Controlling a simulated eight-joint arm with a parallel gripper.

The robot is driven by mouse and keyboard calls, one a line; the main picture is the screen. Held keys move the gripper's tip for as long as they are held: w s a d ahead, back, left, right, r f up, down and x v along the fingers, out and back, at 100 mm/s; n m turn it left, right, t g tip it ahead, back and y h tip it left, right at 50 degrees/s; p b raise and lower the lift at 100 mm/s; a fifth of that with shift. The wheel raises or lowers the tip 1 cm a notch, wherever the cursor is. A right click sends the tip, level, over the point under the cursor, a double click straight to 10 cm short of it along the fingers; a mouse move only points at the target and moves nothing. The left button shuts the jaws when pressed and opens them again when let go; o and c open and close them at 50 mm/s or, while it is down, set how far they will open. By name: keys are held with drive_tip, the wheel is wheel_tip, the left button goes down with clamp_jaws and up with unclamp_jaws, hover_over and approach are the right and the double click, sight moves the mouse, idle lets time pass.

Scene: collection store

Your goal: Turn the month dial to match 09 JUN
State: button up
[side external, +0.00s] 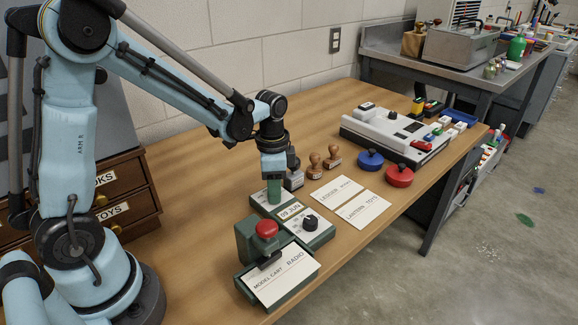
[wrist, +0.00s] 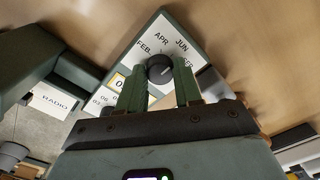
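In the wrist view the knob (wrist: 160,69) is ringed by printed months; FEB, APR and JUN are readable. Its pointer setting is too small to tell. A card reading 09 JUN (side external: 290,211) sits on the unit, behind and left of the knob.
A stamping press with a red button (side external: 266,228) and a MODEL CART RADIO card (side external: 280,275) stands in front. Two cards (side external: 362,211), wooden stamps (side external: 316,162), blue and red ink pads (side external: 399,175) and a white machine (side external: 390,133) lie right and behind. Drawers stand left.

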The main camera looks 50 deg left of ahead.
drive_tip(key=o, duration=0.4)
drive_tip(key=shift+c, duration=0.2)
wheel_tip(320, 180, up, 12)
idle(0.5)
drive_tip(key=s+d+f+n+t, duration=0.1)
drive_tip(key=s+d+n+t, duration=0.2)
drive_tip(key=s+n+t, duration=0.4)
drive_tip(key=shift+s+d+f, duration=0.15)
drive_tip(key=shift+s+f, duration=0.1)
drive_tip(key=shift+s, duration=0.35)
